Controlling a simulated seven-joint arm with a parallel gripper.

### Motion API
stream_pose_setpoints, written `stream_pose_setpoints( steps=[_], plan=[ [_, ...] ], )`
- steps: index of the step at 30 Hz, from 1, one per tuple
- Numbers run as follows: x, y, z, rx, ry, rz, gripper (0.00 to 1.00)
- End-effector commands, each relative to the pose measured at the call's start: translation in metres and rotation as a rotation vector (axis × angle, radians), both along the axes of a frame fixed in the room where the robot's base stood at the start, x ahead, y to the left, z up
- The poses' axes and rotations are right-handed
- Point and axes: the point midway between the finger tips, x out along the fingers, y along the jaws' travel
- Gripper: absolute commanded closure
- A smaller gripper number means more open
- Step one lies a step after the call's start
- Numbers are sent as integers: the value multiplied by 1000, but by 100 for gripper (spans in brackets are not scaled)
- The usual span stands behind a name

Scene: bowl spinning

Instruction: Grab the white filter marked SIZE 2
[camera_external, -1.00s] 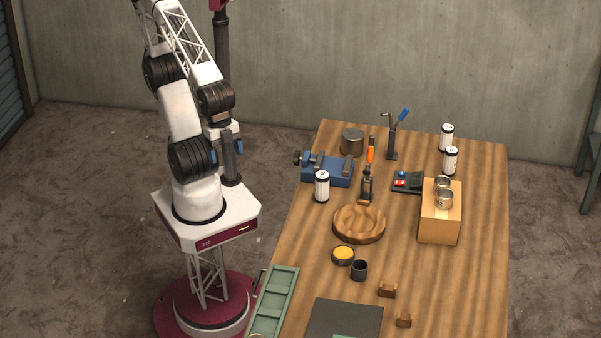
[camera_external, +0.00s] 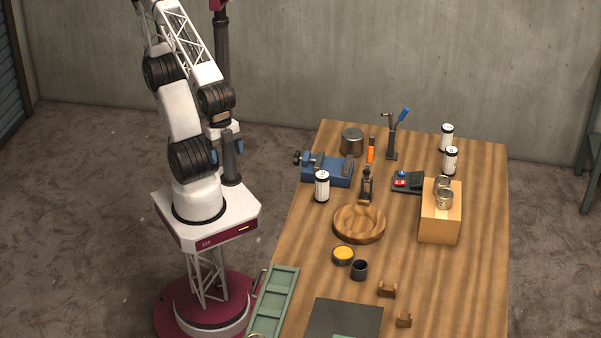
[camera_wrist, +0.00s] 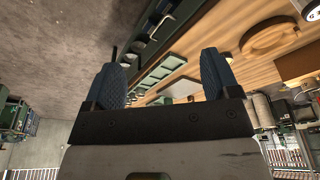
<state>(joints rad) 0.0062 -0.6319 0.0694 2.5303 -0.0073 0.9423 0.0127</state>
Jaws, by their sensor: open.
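Three white cylinders with dark ends, which look like the filters, stand upright on the wooden table. One white filter (camera_external: 322,186) is at the left, in front of the blue vise. A second white filter (camera_external: 446,137) is at the far right edge, and a third white filter (camera_external: 450,160) stands just in front of it. Their markings are too small to read, so I cannot tell which is SIZE 2. My gripper (camera_wrist: 165,80) shows in the wrist view with its two blue padded fingers apart and nothing between them.
The wooden table (camera_external: 475,270) also holds a blue vise (camera_external: 328,171), a wooden bowl (camera_external: 359,224), a wooden box (camera_external: 440,222) with metal cans on it, a yellow-topped tin (camera_external: 343,255), a black cup (camera_external: 359,270) and a green tray (camera_external: 273,300). The front right tabletop is clear.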

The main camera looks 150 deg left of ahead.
Motion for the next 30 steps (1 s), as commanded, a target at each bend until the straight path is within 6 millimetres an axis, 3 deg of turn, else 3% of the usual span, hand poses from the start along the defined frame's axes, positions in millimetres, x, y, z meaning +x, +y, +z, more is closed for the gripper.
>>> stream_pose_setpoints(
  steps=[5,11,20,30],
  plan=[
    [11,11,2,20,9,54,18],
    [40,45,7,79,31,205,18],
    [98,129,14,213,47,531,18],
    [151,244,13,373,18,885,18]
  ],
)
